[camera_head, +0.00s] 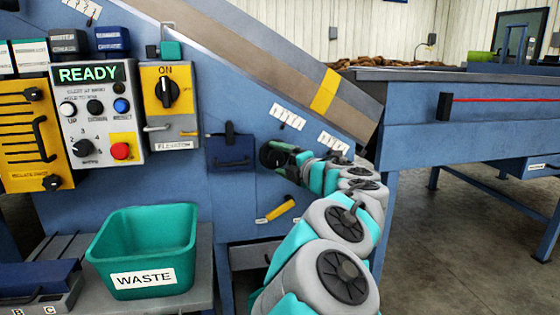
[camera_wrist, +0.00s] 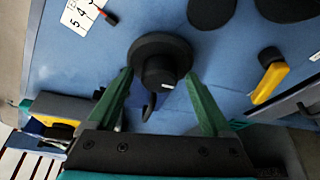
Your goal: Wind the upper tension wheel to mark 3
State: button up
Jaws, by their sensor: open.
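A black tension wheel (camera_wrist: 160,52) with a raised hub and a small crank knob fills the middle of the wrist view. My gripper (camera_wrist: 159,75) is open, with its green fingers on either side of the hub; I cannot tell whether they touch it. A white scale plate (camera_wrist: 84,14) with 5, 4 and part of another number, plus a red pointer (camera_wrist: 111,18), shows at the upper left. In the head view the wheel (camera_head: 268,154) is partly covered by my gripper (camera_head: 286,152). Two scale plates, left (camera_head: 288,117) and right (camera_head: 333,142), sit above; their readings are too small to read.
A yellow handle (camera_head: 281,209) is below the wheel, and a dark blue box (camera_head: 231,150) is to its left. The sloping conveyor (camera_head: 270,55) runs above. A teal waste bin (camera_head: 143,248) stands at lower left. My arm hides part of the panel at right.

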jog(key=v, duration=0.7)
jog(key=shift+s+d, duration=0.25)
jog(key=shift+s, duration=0.05)
